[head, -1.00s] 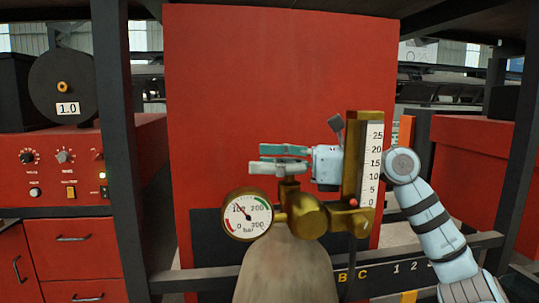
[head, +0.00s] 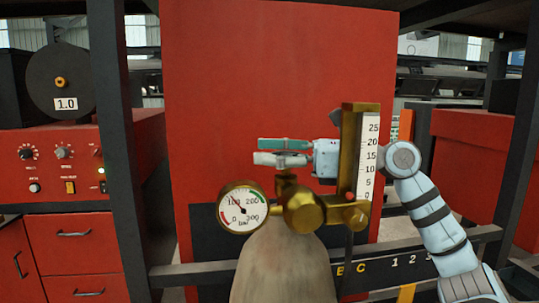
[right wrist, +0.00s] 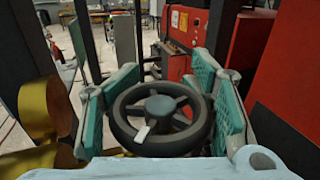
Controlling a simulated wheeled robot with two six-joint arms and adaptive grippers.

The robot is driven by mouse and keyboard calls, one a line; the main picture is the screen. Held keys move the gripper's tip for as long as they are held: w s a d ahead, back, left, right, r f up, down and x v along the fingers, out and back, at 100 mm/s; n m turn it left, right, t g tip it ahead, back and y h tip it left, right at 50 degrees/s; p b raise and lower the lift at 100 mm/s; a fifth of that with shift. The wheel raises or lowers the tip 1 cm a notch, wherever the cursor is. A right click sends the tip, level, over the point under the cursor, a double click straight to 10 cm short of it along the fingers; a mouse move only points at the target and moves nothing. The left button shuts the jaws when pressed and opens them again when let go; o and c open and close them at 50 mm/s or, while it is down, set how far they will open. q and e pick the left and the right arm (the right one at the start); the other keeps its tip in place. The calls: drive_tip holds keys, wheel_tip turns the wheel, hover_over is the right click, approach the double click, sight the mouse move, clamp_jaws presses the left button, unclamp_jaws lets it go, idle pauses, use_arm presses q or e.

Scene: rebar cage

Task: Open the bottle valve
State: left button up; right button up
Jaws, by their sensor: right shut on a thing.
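The bottle (head: 285,270) stands upright at the bottom middle of the head view, with brass valve fittings (head: 304,212) on top. Its valve handwheel (right wrist: 160,116), dark with spokes and a small white tag, shows in the right wrist view. My right gripper (head: 284,151) reaches in from the right above the fittings. In the right wrist view, its teal-padded fingers (right wrist: 162,105) are shut on opposite sides of the handwheel rim. In the head view the gripper hides the handwheel. My left gripper is not in view.
A round pressure gauge (head: 241,207) sits left of the valve. A brass flowmeter with a scale (head: 367,160) stands upright to its right, close in front of my right wrist. A red panel (head: 230,80) rises behind. A dark post (head: 115,160) stands at left.

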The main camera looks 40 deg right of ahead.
drive_tip(key=shift+a+f, duration=0.15)
drive_tip(key=shift+f, duration=0.05)
idle(0.5)
drive_tip(key=o, duration=0.8)
drive_tip(key=shift+o, duration=1.2)
drive_tip(key=shift+s+d+r, duration=0.1)
drive_tip(key=shift+s+d, duration=0.1)
drive_tip(key=shift+d, duration=0.05)
wheel_tip(320, 180, up, 10)
drive_tip(key=shift+a, duration=0.1)
drive_tip(key=shift+o, duration=1.3)
